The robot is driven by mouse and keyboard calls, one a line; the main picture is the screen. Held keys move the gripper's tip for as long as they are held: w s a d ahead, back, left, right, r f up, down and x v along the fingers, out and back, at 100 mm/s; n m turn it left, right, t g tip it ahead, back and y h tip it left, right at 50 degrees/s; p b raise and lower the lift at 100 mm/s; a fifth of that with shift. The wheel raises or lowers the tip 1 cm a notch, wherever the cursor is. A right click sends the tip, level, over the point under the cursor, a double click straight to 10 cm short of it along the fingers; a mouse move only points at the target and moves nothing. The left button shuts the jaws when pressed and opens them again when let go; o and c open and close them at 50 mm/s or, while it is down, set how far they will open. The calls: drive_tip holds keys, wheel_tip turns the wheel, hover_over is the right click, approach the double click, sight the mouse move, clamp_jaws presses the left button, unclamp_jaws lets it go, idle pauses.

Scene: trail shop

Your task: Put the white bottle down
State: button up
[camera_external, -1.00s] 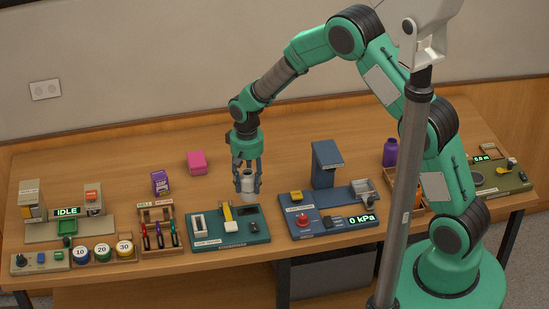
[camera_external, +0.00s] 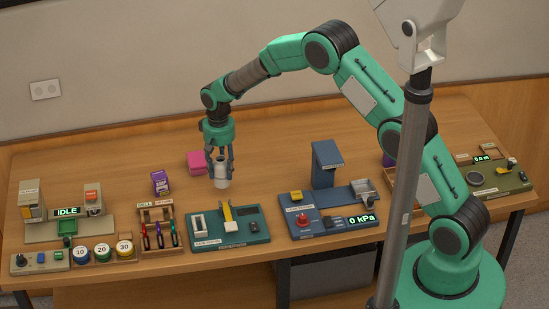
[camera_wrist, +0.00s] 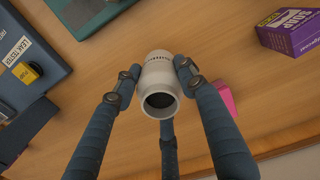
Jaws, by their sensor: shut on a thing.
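The white bottle (camera_external: 221,181) is upright in my gripper (camera_external: 218,165), over the middle-left part of the table. In the wrist view the white bottle (camera_wrist: 158,80) shows its open dark mouth, and the fingers of my gripper (camera_wrist: 158,85) close on it from both sides, with a third finger below. I cannot tell whether its base touches the table.
A pink block (camera_external: 196,162) stands just behind and left of the bottle. A purple soap box (camera_external: 160,182) is farther left. A teal tester board (camera_external: 230,240) lies in front. The table (camera_external: 270,165) to the right of the bottle is bare up to the blue stand (camera_external: 324,165).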

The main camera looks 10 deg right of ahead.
sight(220, 175)
idle(0.3)
drive_tip(key=shift+w+a+f, duration=0.15)
drive_tip(key=shift+w+a, duration=0.15)
drive_tip(key=shift+w, duration=0.1)
drive_tip(key=shift+f, duration=1.65)
drive_tip(key=shift+f, duration=0.15)
drive_tip(key=o, duration=1.3)
wheel_tip(220, 175, up, 12)
drive_tip(key=shift+r, duration=0.15)
